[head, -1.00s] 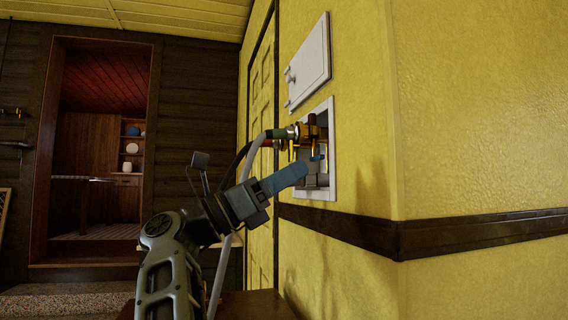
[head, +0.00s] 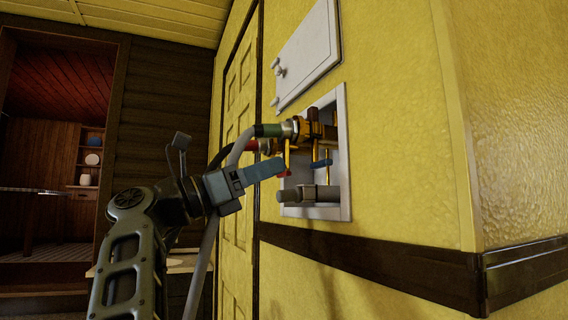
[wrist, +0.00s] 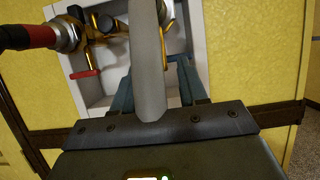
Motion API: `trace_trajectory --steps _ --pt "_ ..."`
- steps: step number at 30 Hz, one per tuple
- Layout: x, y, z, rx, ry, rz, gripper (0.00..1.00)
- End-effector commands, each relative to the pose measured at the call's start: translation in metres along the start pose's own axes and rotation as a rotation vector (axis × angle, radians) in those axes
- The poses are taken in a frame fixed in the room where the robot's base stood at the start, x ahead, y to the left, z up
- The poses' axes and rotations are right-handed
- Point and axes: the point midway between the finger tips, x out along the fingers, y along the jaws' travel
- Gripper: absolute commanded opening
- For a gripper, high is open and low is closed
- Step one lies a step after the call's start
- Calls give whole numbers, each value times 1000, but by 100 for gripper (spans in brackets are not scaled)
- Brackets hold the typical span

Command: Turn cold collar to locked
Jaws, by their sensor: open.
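Two brass valves sit in a recessed white wall box (head: 343,160). A grey hose with a green end (head: 268,130) joins the nearer valve through a silver collar (head: 290,128). A red hose end (head: 262,146) joins the farther one; it shows with its silver nut (wrist: 68,34) in the wrist view. A blue handle (head: 321,164) and a red handle (wrist: 85,73) hang below. No collar marking is readable. My gripper (head: 282,168) is open and empty, below the hose ends at the box front. In the wrist view, the grey hose (wrist: 148,65) crosses before my fingers and hides part of the box.
The box's white door (head: 308,58) stands above the opening. A grey fitting (head: 310,193) lies low in the box. A dark rail (head: 370,265) runs along the yellow wall below, to a corner at right. A doorway is at left.

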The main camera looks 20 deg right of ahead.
Motion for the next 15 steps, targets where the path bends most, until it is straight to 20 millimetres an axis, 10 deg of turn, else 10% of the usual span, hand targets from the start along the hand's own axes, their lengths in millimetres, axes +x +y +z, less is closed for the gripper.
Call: trace_trajectory --steps 15 --pt "47 0 0 0 -1 0 43"
